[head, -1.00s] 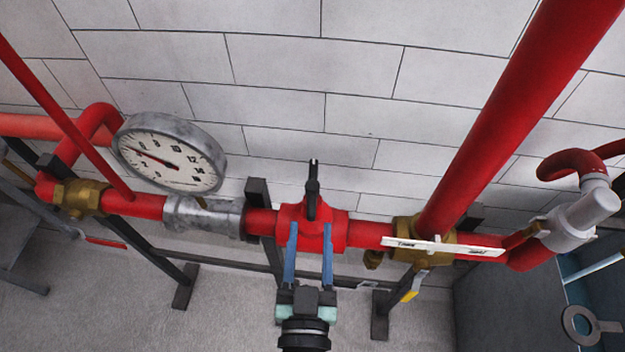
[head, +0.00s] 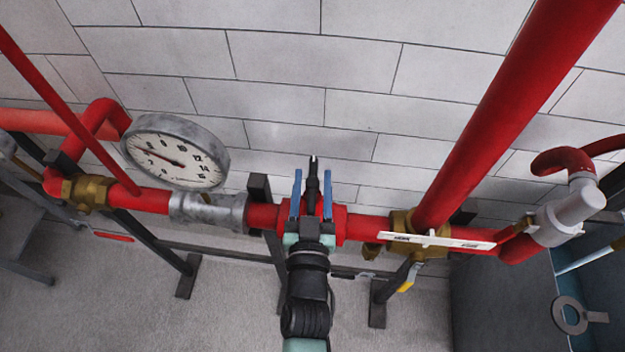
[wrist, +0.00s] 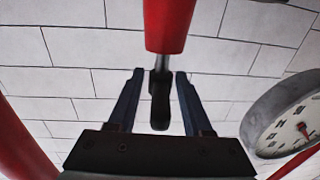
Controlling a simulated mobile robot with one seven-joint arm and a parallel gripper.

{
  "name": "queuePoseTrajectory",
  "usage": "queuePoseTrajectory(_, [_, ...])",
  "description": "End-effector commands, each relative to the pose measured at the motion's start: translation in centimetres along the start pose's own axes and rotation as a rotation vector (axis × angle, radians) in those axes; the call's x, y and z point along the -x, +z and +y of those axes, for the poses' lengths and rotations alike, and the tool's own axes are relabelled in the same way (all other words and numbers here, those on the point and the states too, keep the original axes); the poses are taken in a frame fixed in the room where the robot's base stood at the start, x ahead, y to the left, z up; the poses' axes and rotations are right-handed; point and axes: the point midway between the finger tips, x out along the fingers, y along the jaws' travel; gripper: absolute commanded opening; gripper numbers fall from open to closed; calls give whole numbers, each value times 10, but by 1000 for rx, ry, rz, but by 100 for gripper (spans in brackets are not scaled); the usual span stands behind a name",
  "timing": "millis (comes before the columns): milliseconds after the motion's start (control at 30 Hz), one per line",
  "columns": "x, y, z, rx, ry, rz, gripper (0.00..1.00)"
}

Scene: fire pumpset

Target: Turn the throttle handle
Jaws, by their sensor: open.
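The throttle handle (head: 312,184) is a slim black lever standing up from the red valve body (head: 340,224) on the horizontal red pipe. My gripper (head: 312,172) has two blue fingers and is open, with one finger on each side of the handle. In the wrist view the handle (wrist: 160,106) hangs from a red part between the spread fingers of my gripper (wrist: 160,71), with a gap on both sides. My gripper and wrist hide the lower front of the valve body in the head view.
A round pressure gauge (head: 175,155) stands left of the valve. A thick red pipe (head: 505,120) rises on the right, above a brass valve with a white lever (head: 445,241). A tiled wall (head: 280,60) lies behind. Black stand legs (head: 190,275) are below.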

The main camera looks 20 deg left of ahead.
Motion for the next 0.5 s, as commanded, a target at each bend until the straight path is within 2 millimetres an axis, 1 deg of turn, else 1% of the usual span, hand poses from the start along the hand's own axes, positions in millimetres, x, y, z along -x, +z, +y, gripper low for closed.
queuePoseTrajectory(33, [0, 0, 0, 0, 0, 0, 45])
queuePoseTrajectory(167, [0, 0, 0, 0, 0, 0, 21])
queuePoseTrajectory(200, [0, 0, 0, 0, 0, 0, 14])
queuePoseTrajectory(267, [0, 0, 0, 0, 0, 0, 3])
queuePoseTrajectory(300, [0, 0, 0, 0, 0, 0, 0])
queuePoseTrajectory(500, [0, 0, 0, 0, 0, 0, 0])
